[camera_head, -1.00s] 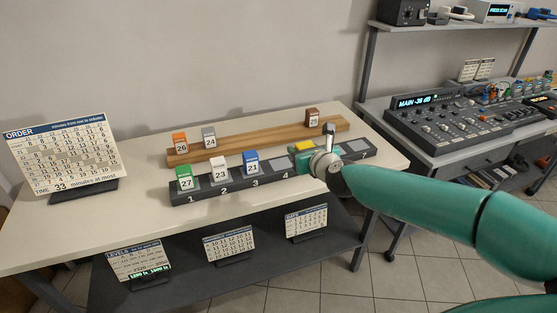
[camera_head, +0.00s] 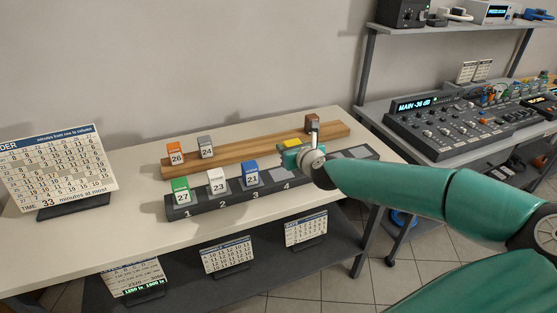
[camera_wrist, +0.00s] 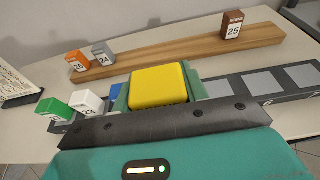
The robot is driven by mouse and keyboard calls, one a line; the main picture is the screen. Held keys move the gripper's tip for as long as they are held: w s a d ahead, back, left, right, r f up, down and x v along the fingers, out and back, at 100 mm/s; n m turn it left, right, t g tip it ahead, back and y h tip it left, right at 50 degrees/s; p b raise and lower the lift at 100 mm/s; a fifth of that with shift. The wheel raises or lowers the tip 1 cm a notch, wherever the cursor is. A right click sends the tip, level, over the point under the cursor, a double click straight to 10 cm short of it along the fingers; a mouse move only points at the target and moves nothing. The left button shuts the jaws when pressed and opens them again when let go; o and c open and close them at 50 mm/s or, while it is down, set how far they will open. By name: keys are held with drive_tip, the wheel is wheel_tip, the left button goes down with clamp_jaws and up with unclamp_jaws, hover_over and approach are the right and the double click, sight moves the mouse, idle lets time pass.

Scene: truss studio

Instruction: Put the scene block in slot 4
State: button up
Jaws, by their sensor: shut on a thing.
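My gripper (camera_head: 291,149) is shut on a yellow block (camera_wrist: 158,86), with one teal finger on each side of it. The block's top also shows in the head view (camera_head: 291,142), but its front label is hidden. The dark numbered rack (camera_head: 225,198) lies along the front of the table. Slot 4 (camera_head: 278,175) is empty, and the held block appears above and slightly right of it in the head view. Slots 1 to 3 hold the green block 27 (camera_head: 181,190), the white block 23 (camera_head: 217,182) and the blue block 21 (camera_head: 251,174).
A wooden rail (camera_head: 240,155) behind the rack holds the orange block 26 (camera_head: 175,153), the grey block 24 (camera_head: 205,147) and the brown block 25 (camera_head: 312,123). An order board (camera_head: 55,170) stands at left. A mixing desk (camera_head: 460,120) stands at right. Empty slots show right of the gripper (camera_wrist: 264,82).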

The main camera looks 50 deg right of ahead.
drive_tip(key=w+d+f, duration=0.1)
drive_tip(key=w+f, duration=0.1)
drive_tip(key=w+d+f, duration=0.3)
drive_tip(key=w+f, duration=0.1)
drive_tip(key=w, duration=0.1)
drive_tip(key=shift+d+f, duration=0.15)
drive_tip(key=shift+f, duration=0.15)
drive_tip(key=shift+w+d+f, duration=0.2)
drive_tip(key=shift+f, duration=0.25)
drive_tip(key=shift+w+d+f, duration=0.1)
drive_tip(key=shift+w+f, duration=0.05)
drive_tip(key=shift+f, duration=1.55)
drive_tip(key=o, duration=1)
drive_tip(key=shift+f, duration=0.15)
drive_tip(key=shift+r, duration=0.25)
drive_tip(key=v, duration=1.2)
